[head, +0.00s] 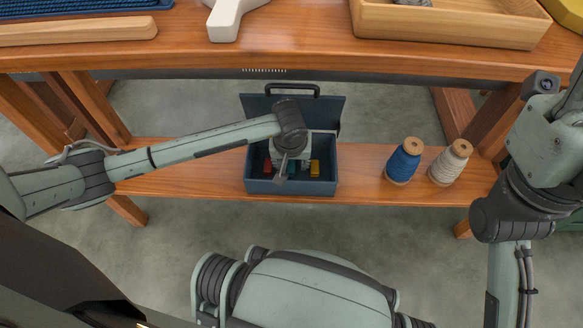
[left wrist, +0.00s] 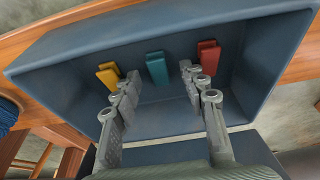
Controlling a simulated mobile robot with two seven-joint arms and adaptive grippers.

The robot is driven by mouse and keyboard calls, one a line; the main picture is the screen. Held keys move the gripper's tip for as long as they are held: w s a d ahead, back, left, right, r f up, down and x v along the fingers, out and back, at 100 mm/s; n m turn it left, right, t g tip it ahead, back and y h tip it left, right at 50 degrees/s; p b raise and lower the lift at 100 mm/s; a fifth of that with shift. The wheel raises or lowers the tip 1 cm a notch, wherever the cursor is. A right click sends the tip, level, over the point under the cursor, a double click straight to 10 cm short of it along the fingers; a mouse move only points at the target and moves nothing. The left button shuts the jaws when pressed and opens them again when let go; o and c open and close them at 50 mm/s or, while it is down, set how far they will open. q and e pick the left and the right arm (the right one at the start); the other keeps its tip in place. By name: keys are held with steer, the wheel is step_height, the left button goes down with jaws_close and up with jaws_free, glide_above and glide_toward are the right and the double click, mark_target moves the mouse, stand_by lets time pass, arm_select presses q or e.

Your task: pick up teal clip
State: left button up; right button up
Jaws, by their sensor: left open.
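The teal clip (left wrist: 157,68) stands inside the dark blue box (left wrist: 75,50), between a yellow clip (left wrist: 108,76) and a red clip (left wrist: 208,57). My left gripper (left wrist: 160,84) is open and reaches down into the box. Its two fingers point toward the teal clip, which shows in the gap just beyond the fingertips, with nothing held. In the head view, the left gripper (head: 281,178) is over the box (head: 290,188) and largely covers the teal clip's place. My right gripper is out of view.
The box's lid (head: 327,112) is raised at the back. A blue spool (head: 404,162) and a cream spool (head: 450,163) stand right of the box on the lower shelf (head: 358,160). The upper tabletop (head: 300,50) overhangs behind, with a wooden tray (head: 450,28).

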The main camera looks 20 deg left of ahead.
arm_select(q)
steer(key=shift+w+f, duration=0.1)
steer(key=shift+f, duration=0.05)
steer(key=c, duration=0.9)
